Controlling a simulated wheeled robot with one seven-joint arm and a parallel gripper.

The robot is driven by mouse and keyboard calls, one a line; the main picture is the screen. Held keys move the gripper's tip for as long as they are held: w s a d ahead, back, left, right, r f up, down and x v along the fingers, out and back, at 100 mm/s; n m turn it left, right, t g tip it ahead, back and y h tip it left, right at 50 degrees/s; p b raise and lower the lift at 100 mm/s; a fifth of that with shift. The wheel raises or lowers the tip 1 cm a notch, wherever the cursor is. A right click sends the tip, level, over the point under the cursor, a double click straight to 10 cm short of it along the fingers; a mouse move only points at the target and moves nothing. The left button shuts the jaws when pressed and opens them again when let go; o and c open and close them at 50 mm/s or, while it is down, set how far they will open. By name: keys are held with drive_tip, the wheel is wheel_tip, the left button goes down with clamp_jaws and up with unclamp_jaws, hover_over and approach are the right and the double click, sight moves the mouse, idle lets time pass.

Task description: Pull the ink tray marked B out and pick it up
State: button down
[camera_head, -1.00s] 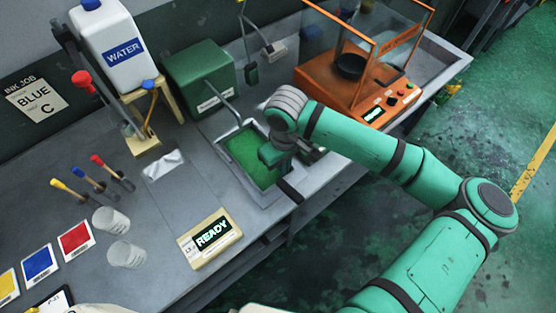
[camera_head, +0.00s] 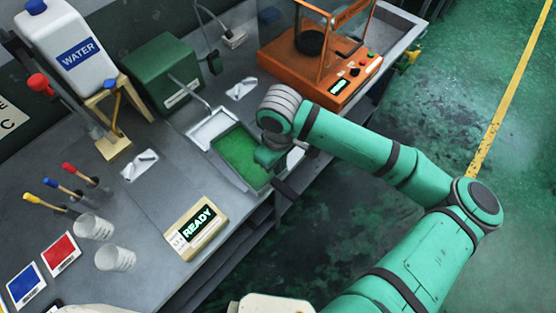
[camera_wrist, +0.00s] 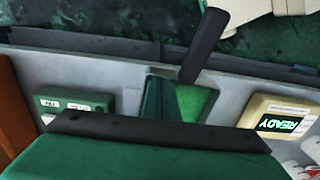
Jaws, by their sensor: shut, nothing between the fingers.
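A tray with a green surface (camera_head: 236,152) and a pale rim lies on the bench near its front edge in the head view. Part of a green surface also shows in the wrist view (camera_wrist: 192,102). I can read no letter B on it. My gripper (camera_head: 268,160) is low over the tray's right side, shut and empty; its fingertips are hard to make out, and I cannot tell whether it touches the tray. A black bar (camera_head: 286,188) juts past the bench edge and shows in the wrist view (camera_wrist: 205,45); I cannot tell whether it is a handle or a finger.
A READY display (camera_head: 195,228) stands left of the tray. A green box (camera_head: 160,75) and a water jug (camera_head: 75,45) are behind. An orange machine (camera_head: 320,60) is at back right. Cups (camera_head: 115,258) stand at left. Open floor lies beyond the bench edge.

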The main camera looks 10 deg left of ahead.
drive_tip(key=shift+w+d, duration=0.1)
drive_tip(key=shift+d, duration=0.05)
idle(0.3)
drive_tip(key=shift+a, duration=0.25)
drive_tip(key=w+a, duration=0.2)
drive_tip(key=a, duration=0.1)
drive_tip(key=shift+w+r, duration=0.2)
wheel_tip(320, 180, up, 10)
drive_tip(key=shift+f, duration=0.2)
drive_tip(key=shift+d, duration=0.15)
